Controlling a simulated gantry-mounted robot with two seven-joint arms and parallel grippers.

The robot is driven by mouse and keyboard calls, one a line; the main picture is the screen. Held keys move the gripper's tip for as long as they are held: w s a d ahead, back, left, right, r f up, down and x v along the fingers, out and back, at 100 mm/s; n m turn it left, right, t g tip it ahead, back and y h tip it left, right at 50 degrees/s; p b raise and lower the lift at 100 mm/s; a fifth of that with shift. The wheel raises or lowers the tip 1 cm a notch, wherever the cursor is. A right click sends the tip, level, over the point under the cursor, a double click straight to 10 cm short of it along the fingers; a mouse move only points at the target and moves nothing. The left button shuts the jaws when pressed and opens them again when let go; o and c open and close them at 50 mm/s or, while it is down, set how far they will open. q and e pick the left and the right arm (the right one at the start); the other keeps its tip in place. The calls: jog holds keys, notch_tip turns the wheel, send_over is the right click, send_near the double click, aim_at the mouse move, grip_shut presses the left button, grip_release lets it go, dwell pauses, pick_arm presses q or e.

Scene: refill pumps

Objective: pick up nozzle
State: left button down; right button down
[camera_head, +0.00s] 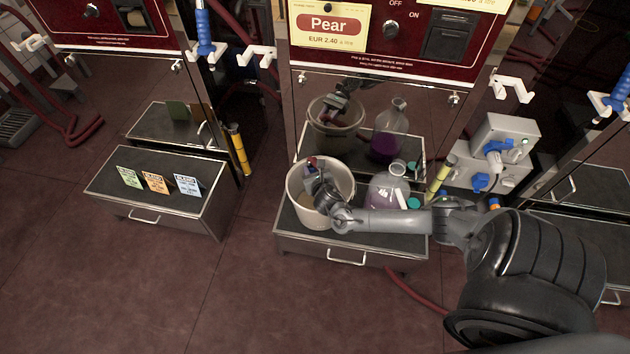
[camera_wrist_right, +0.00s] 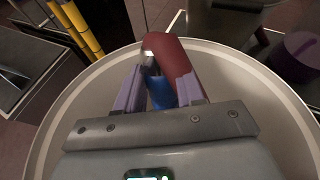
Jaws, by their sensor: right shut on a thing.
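My right gripper (camera_head: 316,178) is inside the mouth of a white bucket (camera_head: 297,207) on the middle low drawer stand. In the right wrist view its two purple-grey fingers (camera_wrist_right: 163,92) are closed on a nozzle with a blue body (camera_wrist_right: 161,93). A dark red hose (camera_wrist_right: 176,62) bends up from the nozzle. The nozzle is within the bucket's rim in that view; its lower part is hidden by my gripper. In the head view the gripper and arm hide most of it. My left gripper is out of view.
A glass flask (camera_head: 381,192) with purple liquid stands right of the bucket, close to my right arm. The red Pear dispenser (camera_head: 380,68) rises behind. Empty white hooks (camera_head: 257,56) flank it. A left stand (camera_head: 155,205) holds small cards.

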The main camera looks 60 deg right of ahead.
notch_tip(320, 180, up, 22)
jog(key=p, duration=2.1)
jog(key=shift+w+r, duration=0.1)
jog(key=shift+r, duration=0.05)
